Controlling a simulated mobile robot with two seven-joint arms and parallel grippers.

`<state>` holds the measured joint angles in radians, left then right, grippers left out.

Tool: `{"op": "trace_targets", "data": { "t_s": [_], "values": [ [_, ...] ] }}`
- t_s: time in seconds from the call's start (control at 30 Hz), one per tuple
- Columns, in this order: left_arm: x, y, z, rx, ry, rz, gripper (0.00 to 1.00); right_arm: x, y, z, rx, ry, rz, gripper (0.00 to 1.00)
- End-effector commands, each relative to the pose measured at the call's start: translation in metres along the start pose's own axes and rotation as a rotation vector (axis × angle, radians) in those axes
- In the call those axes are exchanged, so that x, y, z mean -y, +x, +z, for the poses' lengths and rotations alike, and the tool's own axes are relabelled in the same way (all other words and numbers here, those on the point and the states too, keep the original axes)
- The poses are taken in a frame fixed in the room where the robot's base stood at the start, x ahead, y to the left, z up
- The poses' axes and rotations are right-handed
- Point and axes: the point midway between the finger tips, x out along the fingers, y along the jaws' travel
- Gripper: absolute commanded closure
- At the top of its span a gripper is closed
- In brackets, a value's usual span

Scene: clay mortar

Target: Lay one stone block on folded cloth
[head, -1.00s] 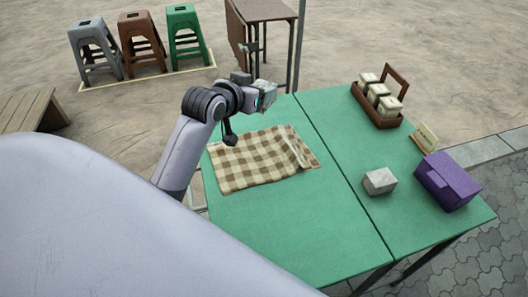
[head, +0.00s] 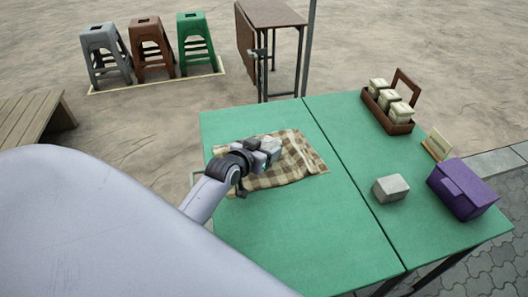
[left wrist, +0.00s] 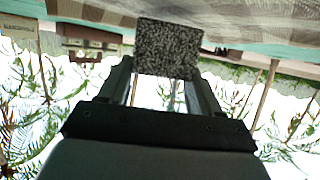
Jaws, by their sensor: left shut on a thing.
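A brown and cream checked cloth (head: 300,158) lies on the left part of the green table. My left gripper (head: 266,151) is over the cloth and shut on a pale stone block (head: 271,145). In the left wrist view the held block (left wrist: 168,47) looks dark and speckled between the fingers, with the cloth (left wrist: 262,14) close beyond it. I cannot tell whether the block touches the cloth. The gripper and arm hide part of the cloth. A second grey stone block (head: 391,188) sits on the right part of the table. My right gripper is not in view.
On the green table (head: 300,240), a purple box (head: 463,190), a small sign (head: 437,145) and a brown carrier (head: 398,126) with pale containers stand at the right. The front left of the table is clear. Stools (head: 150,50) stand far behind.

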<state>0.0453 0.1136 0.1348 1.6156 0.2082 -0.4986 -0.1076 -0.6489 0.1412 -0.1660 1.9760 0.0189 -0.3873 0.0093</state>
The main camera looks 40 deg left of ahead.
Motion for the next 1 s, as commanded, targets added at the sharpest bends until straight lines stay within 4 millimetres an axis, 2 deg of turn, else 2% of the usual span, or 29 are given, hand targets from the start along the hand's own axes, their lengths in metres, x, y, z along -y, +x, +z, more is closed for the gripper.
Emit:
{"op": "trace_targets", "data": {
  "t_s": [0.1,0.37,0.87,0.9,0.97,1.0],
  "values": [
    [0.0,0.004,0.007,-0.007,0.0,0.0,0.85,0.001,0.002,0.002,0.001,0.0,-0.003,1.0],
    [0.0,0.004,0.007,-0.007,0.0,-0.001,0.85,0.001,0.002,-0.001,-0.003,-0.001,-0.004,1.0],
    [0.0,0.008,0.019,-0.004,0.001,-0.001,0.85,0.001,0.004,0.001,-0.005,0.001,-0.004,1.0],
    [0.0,0.008,0.022,0.003,0.001,0.0,0.3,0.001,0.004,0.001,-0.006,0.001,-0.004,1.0],
    [0.0,0.008,0.022,0.003,0.001,0.0,0.11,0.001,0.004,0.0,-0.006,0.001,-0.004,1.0],
    [0.0,0.008,0.022,0.003,0.001,0.0,0.11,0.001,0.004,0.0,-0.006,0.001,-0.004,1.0]
  ]
}}
